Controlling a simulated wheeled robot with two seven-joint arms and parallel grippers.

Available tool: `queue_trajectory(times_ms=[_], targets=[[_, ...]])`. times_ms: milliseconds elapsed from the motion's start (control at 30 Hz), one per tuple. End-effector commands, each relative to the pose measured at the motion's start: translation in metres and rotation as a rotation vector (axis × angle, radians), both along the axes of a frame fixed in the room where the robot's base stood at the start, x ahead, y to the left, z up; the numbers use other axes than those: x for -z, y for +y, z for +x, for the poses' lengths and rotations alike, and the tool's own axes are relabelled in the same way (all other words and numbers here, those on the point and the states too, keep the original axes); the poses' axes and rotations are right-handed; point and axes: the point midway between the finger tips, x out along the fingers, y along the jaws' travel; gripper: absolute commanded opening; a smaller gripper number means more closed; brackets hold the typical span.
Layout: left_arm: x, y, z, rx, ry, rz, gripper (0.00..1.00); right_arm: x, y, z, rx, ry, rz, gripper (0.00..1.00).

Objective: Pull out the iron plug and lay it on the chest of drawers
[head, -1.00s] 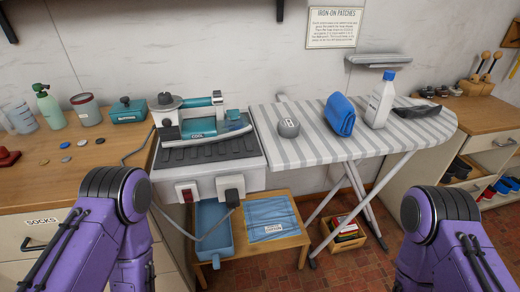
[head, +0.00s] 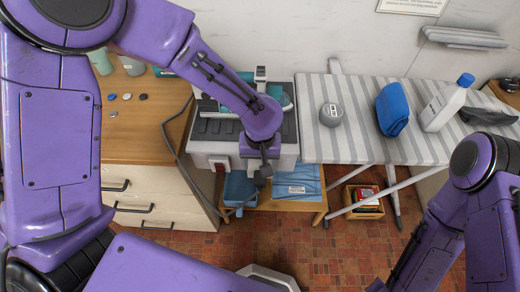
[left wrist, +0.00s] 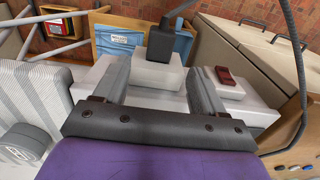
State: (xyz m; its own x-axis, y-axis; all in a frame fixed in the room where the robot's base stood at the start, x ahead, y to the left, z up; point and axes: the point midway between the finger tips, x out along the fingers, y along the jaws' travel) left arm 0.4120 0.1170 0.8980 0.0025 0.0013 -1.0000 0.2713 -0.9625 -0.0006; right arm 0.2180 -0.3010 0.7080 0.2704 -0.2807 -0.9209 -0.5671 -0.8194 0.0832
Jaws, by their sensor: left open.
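The dark iron plug (left wrist: 161,42) sits in the white socket block (left wrist: 157,72) on the front of the ironing station, its cord trailing off. In the head view the plug (head: 265,170) shows just below my left gripper (head: 261,148). In the left wrist view my left gripper (left wrist: 158,78) is open, with one finger on each side of the socket block and the plug beyond, not clamped. The chest of drawers (head: 140,130) stands at the left with a wooden top. The iron (head: 277,92) is partly hidden behind my left arm. My right gripper is out of view.
A red switch (left wrist: 225,75) is beside the socket. Several small buttons (head: 127,97) lie on the chest top; its front part is clear. The striped ironing board (head: 350,145) is to the right. A low table (head: 300,205) with a blue packet is below.

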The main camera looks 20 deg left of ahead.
Motion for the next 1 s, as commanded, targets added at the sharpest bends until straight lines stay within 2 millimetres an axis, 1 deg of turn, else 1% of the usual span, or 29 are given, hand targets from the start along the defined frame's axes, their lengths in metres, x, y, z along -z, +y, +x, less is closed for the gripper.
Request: queue_trajectory(times_ms=[33,100,200,300,433,667,700,767,800,833,867,1000], targets=[[0.013,0.000,-0.001,0.000,0.006,0.002,0.70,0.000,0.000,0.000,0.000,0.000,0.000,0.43],[0.028,0.000,-0.001,0.001,0.005,0.001,0.70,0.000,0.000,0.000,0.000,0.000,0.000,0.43],[0.047,0.000,-0.001,-0.001,0.004,-0.001,0.70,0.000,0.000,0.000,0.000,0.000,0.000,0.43],[0.060,0.001,-0.001,-0.002,0.002,-0.001,0.70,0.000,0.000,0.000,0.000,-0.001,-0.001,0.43],[0.069,0.001,-0.001,-0.003,-0.001,-0.002,0.70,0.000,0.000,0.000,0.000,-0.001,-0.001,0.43],[0.070,0.002,-0.001,-0.004,-0.001,-0.002,0.70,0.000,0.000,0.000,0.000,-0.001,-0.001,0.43],[0.070,0.002,-0.001,-0.004,-0.001,-0.002,0.64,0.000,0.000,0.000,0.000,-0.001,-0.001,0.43],[0.070,0.002,-0.001,-0.004,-0.001,-0.002,0.44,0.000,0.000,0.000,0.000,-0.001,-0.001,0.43],[0.070,0.002,-0.001,-0.004,-0.001,-0.002,0.31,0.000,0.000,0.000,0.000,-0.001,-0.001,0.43],[0.070,0.002,-0.001,-0.004,-0.001,-0.002,0.21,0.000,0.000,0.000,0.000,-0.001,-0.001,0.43],[0.070,0.002,-0.001,-0.004,-0.001,-0.002,0.14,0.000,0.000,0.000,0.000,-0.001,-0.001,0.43],[0.070,0.002,-0.002,-0.004,0.000,-0.001,0.14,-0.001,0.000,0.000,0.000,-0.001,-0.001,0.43]])
